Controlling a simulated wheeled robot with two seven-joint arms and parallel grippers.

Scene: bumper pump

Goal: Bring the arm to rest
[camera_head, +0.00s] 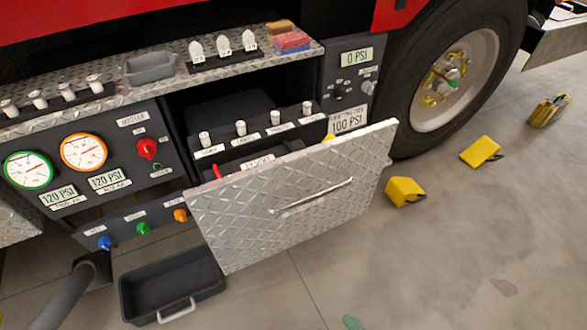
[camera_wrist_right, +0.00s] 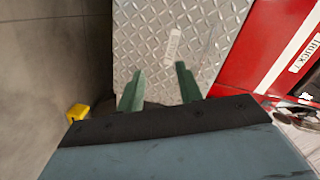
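My right gripper (camera_wrist_right: 160,88) shows in the right wrist view. Its two green fingers are apart, with nothing held between them. Beyond the fingers is a diamond-plate metal surface (camera_wrist_right: 195,35) with a small label. In the head view no whole gripper shows; a small green shape (camera_head: 352,322) sits at the bottom edge, and I cannot tell what it is. My left gripper is not in either view.
A diamond-plate panel (camera_head: 265,215) with a handle hangs open before the pump panel. A black bin (camera_head: 172,287) lies below it. Yellow blocks (camera_head: 404,191) (camera_head: 480,151) lie near the tire (camera_head: 430,125). The floor at lower right is mostly clear.

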